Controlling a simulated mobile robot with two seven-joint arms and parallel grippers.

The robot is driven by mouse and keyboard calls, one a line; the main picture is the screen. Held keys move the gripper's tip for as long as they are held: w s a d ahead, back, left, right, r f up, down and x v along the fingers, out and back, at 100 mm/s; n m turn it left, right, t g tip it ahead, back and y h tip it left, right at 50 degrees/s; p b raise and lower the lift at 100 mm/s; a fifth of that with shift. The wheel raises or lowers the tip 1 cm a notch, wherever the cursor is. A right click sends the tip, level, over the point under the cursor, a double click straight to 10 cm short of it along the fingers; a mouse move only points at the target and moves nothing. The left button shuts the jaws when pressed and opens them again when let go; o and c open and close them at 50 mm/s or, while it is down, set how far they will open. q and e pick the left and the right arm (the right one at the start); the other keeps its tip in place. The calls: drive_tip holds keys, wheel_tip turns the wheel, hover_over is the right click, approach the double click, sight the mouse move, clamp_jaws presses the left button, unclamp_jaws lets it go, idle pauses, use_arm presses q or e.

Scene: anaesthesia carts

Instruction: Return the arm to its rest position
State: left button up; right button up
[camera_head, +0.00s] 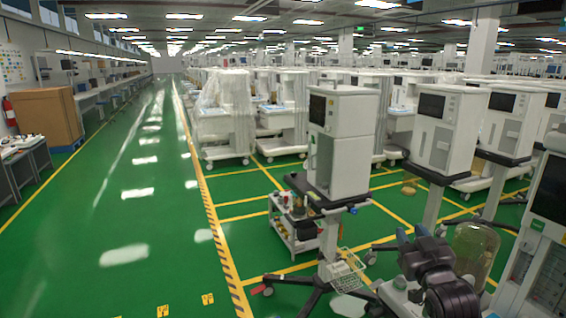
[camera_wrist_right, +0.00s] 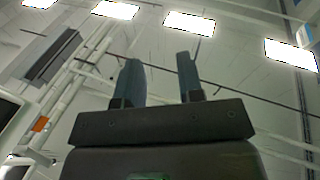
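My right arm reaches up in the lower right of the head view, with its right gripper (camera_head: 413,235) pointing up and away. In the right wrist view the two blue-grey fingers of the gripper (camera_wrist_right: 158,62) stand apart with nothing between them. In the head view the gripper is in front of the green floor, to the right of a white cart's post. My left gripper is in neither view.
A white cart with a screen (camera_head: 341,140) stands just ahead on a wheeled post with a wire basket (camera_head: 344,270). A clear canister (camera_head: 472,250) and a white machine (camera_head: 540,235) are close on the right. A green aisle (camera_head: 120,215) lies open at left.

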drive_tip(key=s+a+f+g, duration=0.1)
drive_tip(key=s+f+g, duration=0.1)
drive_tip(key=s+f, duration=0.65)
drive_tip(key=s+a+f+g, duration=0.1)
drive_tip(key=s+f+g, duration=0.3)
drive_tip(key=f, duration=0.8)
drive_tip(key=s+d+f+g, duration=0.1)
drive_tip(key=s+f, duration=0.5)
drive_tip(key=s, duration=0.2)
drive_tip(key=s+f+m+g+h, duration=0.1)
drive_tip(key=s+f, duration=0.5)
drive_tip(key=s, duration=0.3)
drive_tip(key=shift+s+d+f+m+b, duration=0.2)
drive_tip(key=shift+d+f+m+b, duration=0.1)
drive_tip(key=shift+d, duration=0.05)
